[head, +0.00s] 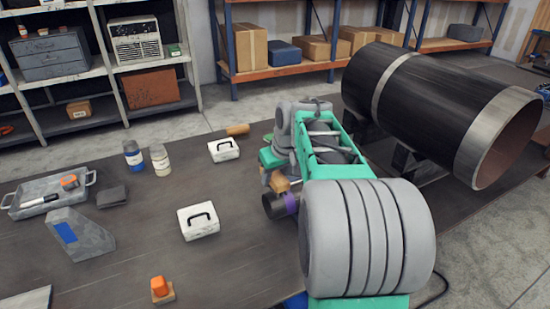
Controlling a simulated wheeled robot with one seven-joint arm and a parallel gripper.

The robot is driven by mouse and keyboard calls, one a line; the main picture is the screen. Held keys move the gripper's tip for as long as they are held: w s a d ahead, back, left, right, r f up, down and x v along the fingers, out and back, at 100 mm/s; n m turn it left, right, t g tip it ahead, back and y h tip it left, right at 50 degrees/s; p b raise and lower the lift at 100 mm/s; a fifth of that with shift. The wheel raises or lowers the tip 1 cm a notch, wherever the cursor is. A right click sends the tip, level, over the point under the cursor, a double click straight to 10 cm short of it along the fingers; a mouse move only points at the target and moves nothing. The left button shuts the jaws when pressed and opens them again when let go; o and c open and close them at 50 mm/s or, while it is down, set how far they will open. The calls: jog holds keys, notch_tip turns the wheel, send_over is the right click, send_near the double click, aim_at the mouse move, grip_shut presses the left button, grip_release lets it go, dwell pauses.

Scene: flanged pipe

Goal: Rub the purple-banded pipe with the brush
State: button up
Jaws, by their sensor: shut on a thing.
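The purple-banded pipe (276,206) is a short dark pipe lying on the table. Its dark left end and the purple band (291,204) show, and my arm hides the rest. My gripper (271,165) is just above and behind it, partly hidden by my arm. It is shut on a tan, wood-coloured piece (279,183), which seems to be the brush. The piece is close to the top of the pipe; whether they touch I cannot tell.
White blocks with black handles (198,221) (224,150), two bottles (133,155) (160,160), a grey tray (45,207), a grey wedge-shaped block (80,235) and an orange-topped block (160,287) stand left. A large black pipe (425,105) lies at right.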

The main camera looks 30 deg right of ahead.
jog(key=shift+w+r+p, duration=0.1)
jog(key=shift+r+p, duration=1.4)
jog(key=shift+r, duration=1)
